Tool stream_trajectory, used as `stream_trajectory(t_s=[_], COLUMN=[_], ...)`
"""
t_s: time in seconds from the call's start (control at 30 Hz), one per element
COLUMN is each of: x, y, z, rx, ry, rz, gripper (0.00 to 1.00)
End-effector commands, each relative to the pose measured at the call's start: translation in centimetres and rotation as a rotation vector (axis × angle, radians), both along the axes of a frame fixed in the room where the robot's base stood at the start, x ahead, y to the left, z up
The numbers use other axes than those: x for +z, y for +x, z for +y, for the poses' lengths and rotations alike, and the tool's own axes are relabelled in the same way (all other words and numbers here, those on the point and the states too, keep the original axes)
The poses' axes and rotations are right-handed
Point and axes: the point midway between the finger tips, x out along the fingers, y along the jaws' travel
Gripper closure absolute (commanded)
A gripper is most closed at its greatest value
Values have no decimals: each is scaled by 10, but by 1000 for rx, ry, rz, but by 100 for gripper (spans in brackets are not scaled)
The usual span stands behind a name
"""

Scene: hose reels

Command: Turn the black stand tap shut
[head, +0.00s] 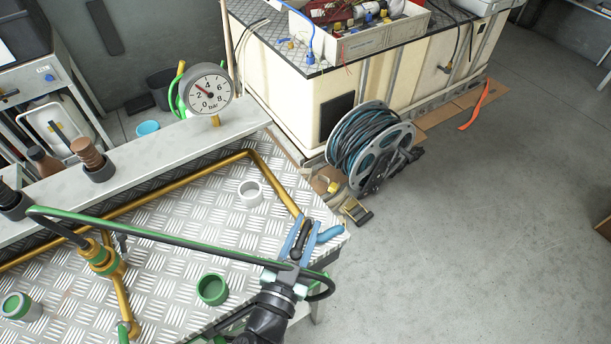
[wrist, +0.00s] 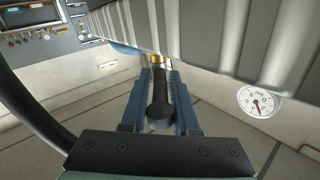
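The black stand tap (head: 300,239) is at the near right corner of the metal bench, at the end of a brass pipe. Only its black handle shows clearly, and it also fills the middle of the wrist view (wrist: 159,112), with a bit of brass (wrist: 157,60) beyond its far end. My gripper (head: 299,236) has its blue fingers on both sides of this handle. The tap's body is mostly hidden by my gripper.
A pressure gauge (head: 207,90) stands on the bench's back ledge, its red needle between 2 and 4. A blue curved part (head: 330,233) lies just right of my gripper. A green-lined cup (head: 212,289) and a white ring (head: 250,192) are on the bench. A hose reel (head: 365,145) stands behind.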

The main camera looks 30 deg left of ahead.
Motion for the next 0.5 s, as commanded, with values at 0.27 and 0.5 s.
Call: stream_trajectory(t_s=[0.27,0.5], x=[-1,-1], y=[0,-4], z=[1,-1], rx=[3,1], ry=[0,1], rz=[3,2], gripper=[52,52])
